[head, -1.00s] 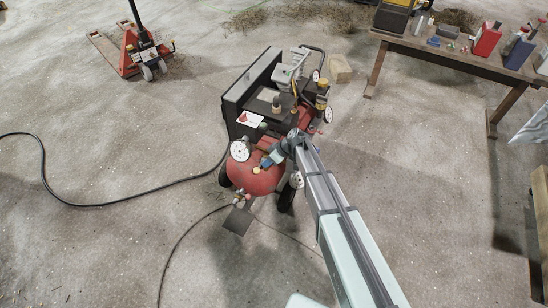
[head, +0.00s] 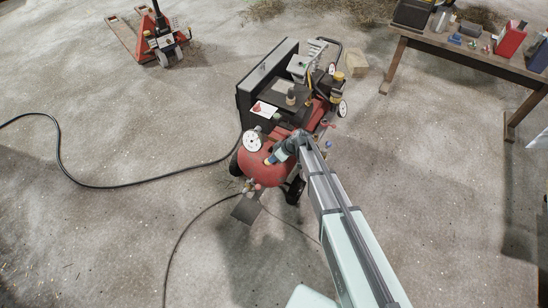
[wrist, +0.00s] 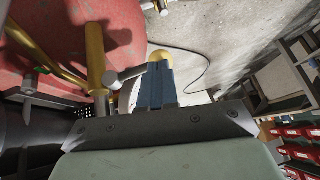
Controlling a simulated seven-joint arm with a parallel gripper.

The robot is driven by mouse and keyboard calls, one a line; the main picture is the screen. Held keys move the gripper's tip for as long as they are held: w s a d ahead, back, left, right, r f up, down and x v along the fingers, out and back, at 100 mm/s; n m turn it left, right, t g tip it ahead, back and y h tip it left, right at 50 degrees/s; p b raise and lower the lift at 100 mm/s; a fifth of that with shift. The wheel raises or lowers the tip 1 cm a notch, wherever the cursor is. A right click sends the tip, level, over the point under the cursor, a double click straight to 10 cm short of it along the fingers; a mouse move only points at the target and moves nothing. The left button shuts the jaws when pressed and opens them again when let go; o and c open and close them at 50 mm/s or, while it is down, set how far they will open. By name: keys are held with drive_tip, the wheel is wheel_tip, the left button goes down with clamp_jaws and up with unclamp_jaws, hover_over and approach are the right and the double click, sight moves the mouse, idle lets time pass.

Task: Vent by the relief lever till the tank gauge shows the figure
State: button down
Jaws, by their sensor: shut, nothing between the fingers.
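The compressor has a red tank (head: 262,168), and a white round gauge (head: 252,141) stands at its upper left. The figure on the dial is too small to read. My gripper (head: 270,159) is at the tank's near end, its blue fingers shut and empty. In the wrist view the fingers (wrist: 157,84) are together, and a yellow ball (wrist: 160,56) shows at their tips. A grey rod (wrist: 126,76), perhaps the relief lever, runs from a brass fitting (wrist: 95,62) towards the fingers. I cannot tell whether the fingers touch the rod or ball.
Two more dials (head: 342,108) (head: 332,68) sit farther back on the compressor. A dark hose (head: 150,185) lies on the floor to the left. A red pallet truck (head: 160,35) stands behind left, a workbench (head: 470,50) at the upper right. The floor between is open.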

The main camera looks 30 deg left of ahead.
drive_tip(key=shift+s+f+n+t, duration=0.25)
drive_tip(key=shift+f+t, duration=0.25)
drive_tip(key=shift+t, duration=0.2)
drive_tip(key=shift+s+f+n+t, duration=0.1)
drive_tip(key=shift+f+n+t, duration=0.15)
drive_tip(key=shift+f+t, duration=0.35)
drive_tip(key=shift+r, duration=0.1)
idle(6.6)
